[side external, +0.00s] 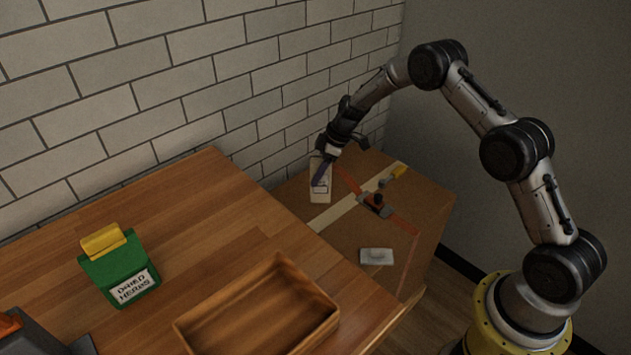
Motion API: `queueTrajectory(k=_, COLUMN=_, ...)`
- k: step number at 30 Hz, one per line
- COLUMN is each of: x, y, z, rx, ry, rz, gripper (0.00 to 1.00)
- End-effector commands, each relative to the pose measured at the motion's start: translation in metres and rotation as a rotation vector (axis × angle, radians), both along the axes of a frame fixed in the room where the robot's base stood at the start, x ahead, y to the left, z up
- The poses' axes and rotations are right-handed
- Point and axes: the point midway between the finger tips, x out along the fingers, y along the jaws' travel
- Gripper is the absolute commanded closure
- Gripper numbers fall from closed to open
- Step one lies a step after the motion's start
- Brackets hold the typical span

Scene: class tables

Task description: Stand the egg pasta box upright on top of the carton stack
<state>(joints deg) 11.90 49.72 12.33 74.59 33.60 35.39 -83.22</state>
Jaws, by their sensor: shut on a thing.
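A pale, narrow box (320,196), which looks like the egg pasta box, is upright at the back left of the carton stack (400,235). Its print is too small to read. My gripper (322,172) is shut on the box's upper part, reaching it from above right. One dark finger crosses its visible face; the other finger is hidden. The stack's top is brown cardboard with a pale tape strip and orange-red bands. I cannot tell whether the box's base touches it.
The wooden table (190,215) at left holds a green dried herbs box (117,270) and an empty wooden tray (325,315). A brick wall stands behind.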

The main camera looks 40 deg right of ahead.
Motion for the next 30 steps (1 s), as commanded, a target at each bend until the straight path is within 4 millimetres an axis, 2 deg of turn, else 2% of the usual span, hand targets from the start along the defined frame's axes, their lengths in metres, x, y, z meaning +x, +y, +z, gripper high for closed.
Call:
queueTrajectory(k=5, x=0.007, y=0.0, z=-0.006, rx=0.0, ry=-0.003, rz=0.0, gripper=1.0)
queueTrajectory(k=12, x=0.008, y=-0.001, z=-0.036, rx=0.0, ry=0.0, rz=0.0, gripper=1.0)
queueTrajectory(k=24, x=0.008, y=-0.001, z=-0.041, rx=0.0, ry=-0.003, rz=0.0, gripper=1.0)
queueTrajectory(k=25, x=0.007, y=-0.001, z=-0.042, rx=-0.001, ry=-0.001, rz=0.0, gripper=0.42)
queueTrajectory(k=30, x=0.007, y=-0.001, z=-0.042, rx=0.0, ry=0.0, rz=0.0, gripper=0.14)
